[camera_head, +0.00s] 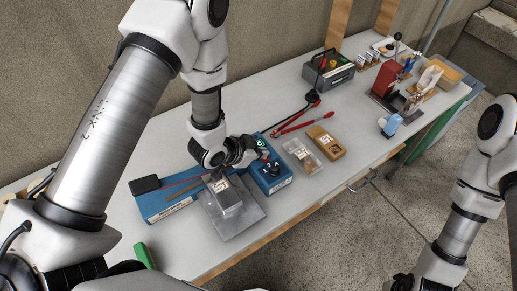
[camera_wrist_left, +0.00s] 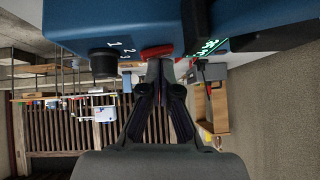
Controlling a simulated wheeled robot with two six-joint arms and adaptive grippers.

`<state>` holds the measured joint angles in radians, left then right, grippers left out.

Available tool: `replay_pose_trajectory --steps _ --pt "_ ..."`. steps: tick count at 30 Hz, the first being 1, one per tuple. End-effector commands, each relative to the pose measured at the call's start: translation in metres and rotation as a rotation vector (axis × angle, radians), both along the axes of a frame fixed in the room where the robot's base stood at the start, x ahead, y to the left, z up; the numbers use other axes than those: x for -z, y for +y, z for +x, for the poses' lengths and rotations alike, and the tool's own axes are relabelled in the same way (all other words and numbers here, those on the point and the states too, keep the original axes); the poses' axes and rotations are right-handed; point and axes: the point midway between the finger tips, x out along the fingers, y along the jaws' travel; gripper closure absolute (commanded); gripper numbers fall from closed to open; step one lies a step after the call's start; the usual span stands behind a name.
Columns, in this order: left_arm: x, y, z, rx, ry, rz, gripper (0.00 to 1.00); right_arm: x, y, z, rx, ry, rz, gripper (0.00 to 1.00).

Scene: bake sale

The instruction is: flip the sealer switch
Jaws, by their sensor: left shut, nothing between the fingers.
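The sealer (camera_head: 166,206) is a long blue device on the table, with a blue control box (camera_head: 275,185) at its right end. A black dial (camera_head: 272,169) is on the box; the dial also shows in the left wrist view (camera_wrist_left: 103,63) beside printed numbers. In that view the red switch (camera_wrist_left: 157,52) is on the blue housing, right of the dial, with a lit green display (camera_wrist_left: 208,47) further right. My left gripper (camera_head: 262,154) is shut and empty at the control box. Its fingertips (camera_wrist_left: 160,65) are at the switch; contact is unclear. My right gripper is out of frame.
A clear bag with a label (camera_head: 225,196) lies at the sealer's front shelf (camera_head: 234,226). Another clear pack (camera_head: 302,156), a brown box (camera_head: 327,142) and red-handled tools (camera_head: 300,120) are to the right. A grey toolbox (camera_head: 329,72) stands behind.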

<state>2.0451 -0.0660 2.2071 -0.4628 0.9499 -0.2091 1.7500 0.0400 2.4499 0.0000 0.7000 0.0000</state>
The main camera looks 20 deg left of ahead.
Motion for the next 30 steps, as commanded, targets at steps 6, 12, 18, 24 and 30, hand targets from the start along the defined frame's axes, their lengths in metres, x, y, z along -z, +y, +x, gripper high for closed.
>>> replay_pose_trajectory --steps 6,12,18,24,30 --pt "-0.001 -0.003 -0.002 -0.001 0.000 0.001 1.00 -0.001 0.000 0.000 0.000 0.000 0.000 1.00" --pt "-0.004 -0.003 -0.002 -0.001 -0.001 0.000 1.00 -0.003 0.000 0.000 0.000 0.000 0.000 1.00" --pt "-0.036 -0.002 0.005 -0.001 -0.003 0.002 1.00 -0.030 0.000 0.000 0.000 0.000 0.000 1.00" --pt "-0.062 0.017 -0.006 -0.009 -0.003 -0.003 1.00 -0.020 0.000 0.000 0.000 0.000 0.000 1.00" --pt "-0.094 0.040 -0.029 -0.007 -0.004 -0.006 1.00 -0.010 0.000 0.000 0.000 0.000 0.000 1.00"
